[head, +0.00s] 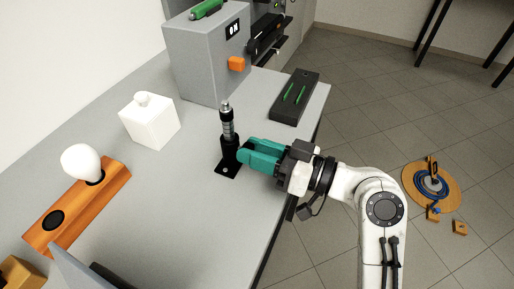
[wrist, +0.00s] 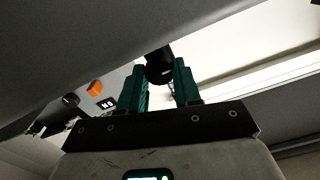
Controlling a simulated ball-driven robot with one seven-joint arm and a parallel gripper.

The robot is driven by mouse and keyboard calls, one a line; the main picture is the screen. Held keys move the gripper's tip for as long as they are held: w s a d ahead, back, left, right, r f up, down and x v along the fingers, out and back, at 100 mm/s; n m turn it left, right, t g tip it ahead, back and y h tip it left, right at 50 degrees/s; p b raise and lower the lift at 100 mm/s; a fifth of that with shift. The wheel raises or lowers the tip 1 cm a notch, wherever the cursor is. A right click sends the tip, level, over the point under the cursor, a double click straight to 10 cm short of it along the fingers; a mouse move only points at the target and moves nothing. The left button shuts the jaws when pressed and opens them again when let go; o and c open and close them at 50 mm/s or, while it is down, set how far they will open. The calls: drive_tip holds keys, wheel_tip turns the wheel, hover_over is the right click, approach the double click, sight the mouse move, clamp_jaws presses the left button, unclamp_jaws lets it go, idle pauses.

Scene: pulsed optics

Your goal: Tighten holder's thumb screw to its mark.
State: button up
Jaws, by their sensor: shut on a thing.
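The black holder (head: 229,150) stands upright on a flat black base on the grey bench, with a silver post (head: 226,118) rising from it. My gripper (head: 241,152) has teal fingers and reaches the holder's right side low down. It is shut on the holder's thumb screw, which the fingers hide in the head view. In the wrist view a dark round piece (wrist: 159,66) shows between the fingertips; I cannot clearly tell screw from holder there. The mark cannot be made out.
A grey box (head: 203,60) with an orange button stands behind the holder. A black tray (head: 295,97) with green sticks lies at the back right. A white bottle (head: 149,122) and an orange block with a bulb (head: 80,205) stand left. The bench's front edge is close.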

drive_tip(key=m+p, duration=0.3)
drive_tip(key=m, duration=0.1)
drive_tip(key=shift+r, duration=0.15)
drive_tip(key=m+p, duration=0.4)
drive_tip(key=shift+w+m+p, duration=0.1)
drive_tip(key=shift+m+p, duration=0.2)
drive_tip(key=m+p, duration=0.4)
drive_tip(key=shift+d, duration=0.1)
drive_tip(key=shift+f+m+p, duration=0.15)
drive_tip(key=shift+m+p, duration=0.65)
drive_tip(key=shift+m, duration=0.2)
drive_tip(key=shift+f+m+p, duration=0.15)
drive_tip(key=shift+m+p, duration=0.65)
drive_tip(key=shift+m, duration=0.2)
drive_tip(key=shift+f, duration=0.1)
drive_tip(key=o, duration=1.1)
drive_tip(key=shift+c, duration=0.2)
drive_tip(key=b+v, duration=0.2)
drive_tip(key=v, duration=0.8)
drive_tip(key=shift+d, duration=0.35)
